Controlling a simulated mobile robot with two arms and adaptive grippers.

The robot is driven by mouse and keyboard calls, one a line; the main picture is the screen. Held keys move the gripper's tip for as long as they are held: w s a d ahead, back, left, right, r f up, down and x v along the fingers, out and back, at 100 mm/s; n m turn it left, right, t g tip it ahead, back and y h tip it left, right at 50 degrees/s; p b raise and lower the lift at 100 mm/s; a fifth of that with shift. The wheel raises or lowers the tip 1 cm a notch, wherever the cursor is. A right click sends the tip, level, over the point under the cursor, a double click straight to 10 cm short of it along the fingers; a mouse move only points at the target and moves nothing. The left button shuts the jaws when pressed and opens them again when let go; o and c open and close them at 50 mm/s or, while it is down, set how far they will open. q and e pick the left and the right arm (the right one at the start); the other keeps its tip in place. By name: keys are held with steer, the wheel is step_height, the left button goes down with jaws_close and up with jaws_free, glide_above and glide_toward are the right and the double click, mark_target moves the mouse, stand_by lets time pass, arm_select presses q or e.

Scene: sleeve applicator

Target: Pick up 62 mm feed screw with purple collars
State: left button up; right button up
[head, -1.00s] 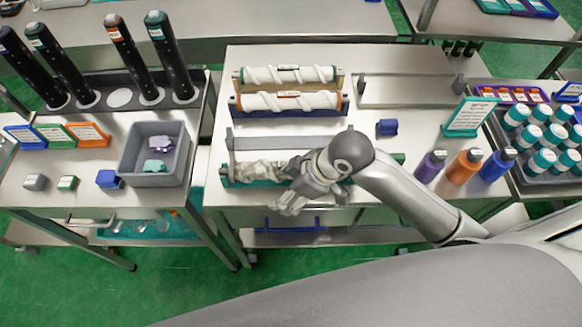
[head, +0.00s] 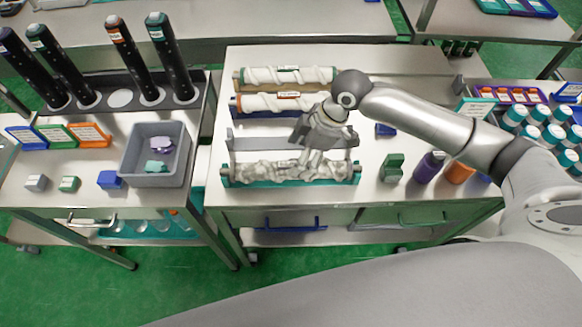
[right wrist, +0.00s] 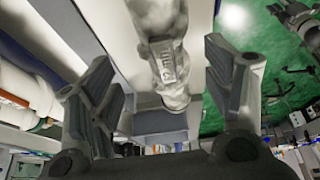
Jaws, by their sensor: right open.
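A lumpy grey-white feed screw (head: 265,171) lies in the front cradle with teal ends (head: 356,176). I cannot make out purple collars on it. It also shows in the right wrist view (right wrist: 160,45), with a small grey label on it. My right gripper (head: 313,162) is over the right half of this screw, pointing down. In the right wrist view my right gripper (right wrist: 160,75) is open, its fingers spread on either side of the screw and apart from it. Two more screws lie behind, one with teal collars (head: 265,75) and one with orange collars (head: 262,103). My left gripper is not in view.
A grey bin (head: 130,175) with purple and teal pieces stands left. Dark upright cylinders (head: 120,45) stand in a rack behind it. A green block (head: 392,168), a purple bottle (head: 428,168) and a blue block (head: 385,130) are right of the cradle.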

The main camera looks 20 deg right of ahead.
steer(key=shift+a+f, duration=0.25)
steer(key=shift+f, duration=0.4)
steer(key=shift+a+f+p, duration=0.15)
steer(key=shift+f+p, duration=0.2)
steer(key=shift+p, duration=0.05)
steer(key=p+x, duration=0.1)
steer(key=x, duration=0.2)
steer(key=shift+s+a+f, duration=0.1)
steer(key=shift+s+f, duration=0.05)
steer(key=shift+f, duration=0.15)
steer(key=shift+a+f, duration=0.1)
steer(key=shift+f, duration=0.3)
steer(key=shift+r, duration=0.1)
steer(key=c, duration=1.6)
steer(key=shift+r, duration=0.15)
